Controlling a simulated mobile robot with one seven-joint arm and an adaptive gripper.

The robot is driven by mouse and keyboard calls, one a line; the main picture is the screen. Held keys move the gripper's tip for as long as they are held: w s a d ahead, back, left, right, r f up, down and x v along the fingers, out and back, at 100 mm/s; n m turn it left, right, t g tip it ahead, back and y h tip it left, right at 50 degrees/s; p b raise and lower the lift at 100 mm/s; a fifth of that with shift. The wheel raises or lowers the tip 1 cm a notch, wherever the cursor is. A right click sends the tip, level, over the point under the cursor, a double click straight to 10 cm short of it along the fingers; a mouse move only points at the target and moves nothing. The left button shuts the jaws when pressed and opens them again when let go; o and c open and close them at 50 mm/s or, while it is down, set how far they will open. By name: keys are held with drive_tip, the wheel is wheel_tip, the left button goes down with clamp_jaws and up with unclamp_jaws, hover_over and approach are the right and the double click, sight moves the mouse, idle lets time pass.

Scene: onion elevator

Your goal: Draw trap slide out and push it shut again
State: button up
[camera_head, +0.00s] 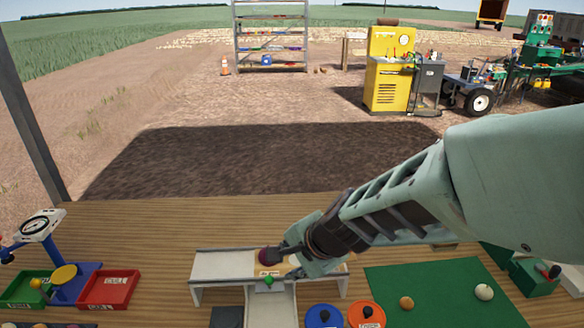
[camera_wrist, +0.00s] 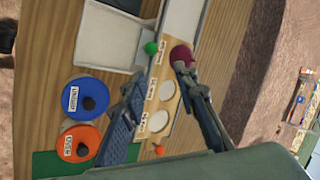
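A pale raised channel (camera_head: 222,264) stands at the front middle of the wooden bench. A light wooden strip with round pale openings and small labels (camera_wrist: 167,90) lies along it in the wrist view. A green ball-shaped knob (camera_head: 268,281) sits at its near edge, above a pale chute (camera_head: 272,306); the knob also shows in the wrist view (camera_wrist: 151,48). A dark red round thing (camera_wrist: 181,55) is at one fingertip. My gripper (camera_wrist: 161,78) is open, its fingers spread over the strip, with the green knob just beyond the tips. Whether anything touches is unclear.
Blue (camera_head: 323,317) and orange (camera_head: 366,314) round lids stand right of the chute. A green mat (camera_head: 440,290) with two round items lies farther right. The bench behind the channel is clear.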

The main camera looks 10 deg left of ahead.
sight(271, 279)
drive_tip(key=b+x, duration=0.1)
drive_tip(key=x, duration=0.2)
drive_tip(key=s+b+x, duration=0.1)
drive_tip(key=b+x, duration=0.1)
drive_tip(key=x, duration=0.2)
drive_tip(key=f+b+x, duration=0.1)
drive_tip(key=b+x, duration=0.1)
drive_tip(key=x, duration=0.1)
drive_tip(key=shift+s+f, duration=0.15)
drive_tip(key=shift+s, duration=0.15)
drive_tip(key=shift+w+a+f, duration=0.25)
drive_tip(key=shift+a+f, duration=0.05)
drive_tip(key=shift+f, duration=0.05)
drive_tip(key=shift+c, duration=0.5)
clamp_jaws()
drive_tip(key=s+d+b, duration=0.1)
drive_tip(key=s+d, duration=0.1)
drive_tip(key=s, duration=0.6)
drive_tip(key=shift+s+f+g, duration=0.1)
drive_tip(key=shift+s+g, duration=0.1)
drive_tip(key=shift+g, duration=0.1)
idle(0.9)
